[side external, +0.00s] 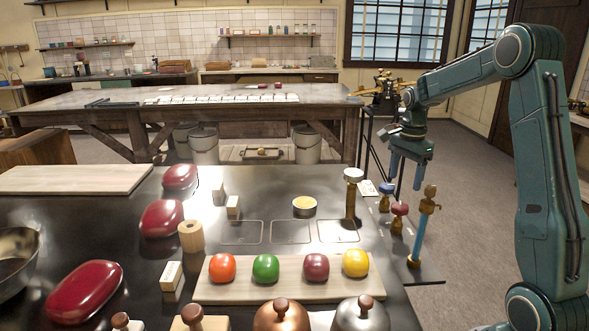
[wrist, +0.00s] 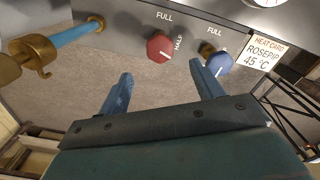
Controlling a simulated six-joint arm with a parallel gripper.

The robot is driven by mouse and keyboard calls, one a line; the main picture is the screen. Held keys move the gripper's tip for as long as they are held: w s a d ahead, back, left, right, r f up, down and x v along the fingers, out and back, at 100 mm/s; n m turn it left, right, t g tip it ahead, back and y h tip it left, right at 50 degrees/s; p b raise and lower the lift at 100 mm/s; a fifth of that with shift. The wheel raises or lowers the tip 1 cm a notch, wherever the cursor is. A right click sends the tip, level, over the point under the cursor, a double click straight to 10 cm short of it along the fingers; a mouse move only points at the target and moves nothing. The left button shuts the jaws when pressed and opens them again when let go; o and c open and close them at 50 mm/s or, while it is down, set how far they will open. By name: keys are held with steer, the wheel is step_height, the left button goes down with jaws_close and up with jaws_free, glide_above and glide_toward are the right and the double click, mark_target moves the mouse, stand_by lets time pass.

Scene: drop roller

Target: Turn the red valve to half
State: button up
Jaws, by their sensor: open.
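The red valve (wrist: 160,46) is a faceted knob on the grey panel in the wrist view, with FULL printed above it and HALF to its right. A short white mark shows on its lower face; its exact setting is hard to read. The red valve also shows in the side view (side external: 399,209) on a brass stem. My gripper (wrist: 161,74) is open and empty, its blue fingers apart and short of the red valve, which lies ahead of the gap. In the side view my gripper (side external: 405,172) hangs above the valves, touching none.
A blue valve (wrist: 219,64) sits right of the red one, close to the right finger. A brass tap on a blue pipe (side external: 420,232) stands near the red valve.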

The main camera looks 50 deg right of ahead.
mark_target(401, 205)
step_height(401, 205, down, 9)
steer(key=shift+r, duration=0.2)
stand_by(0.4)
steer(key=c, duration=1)
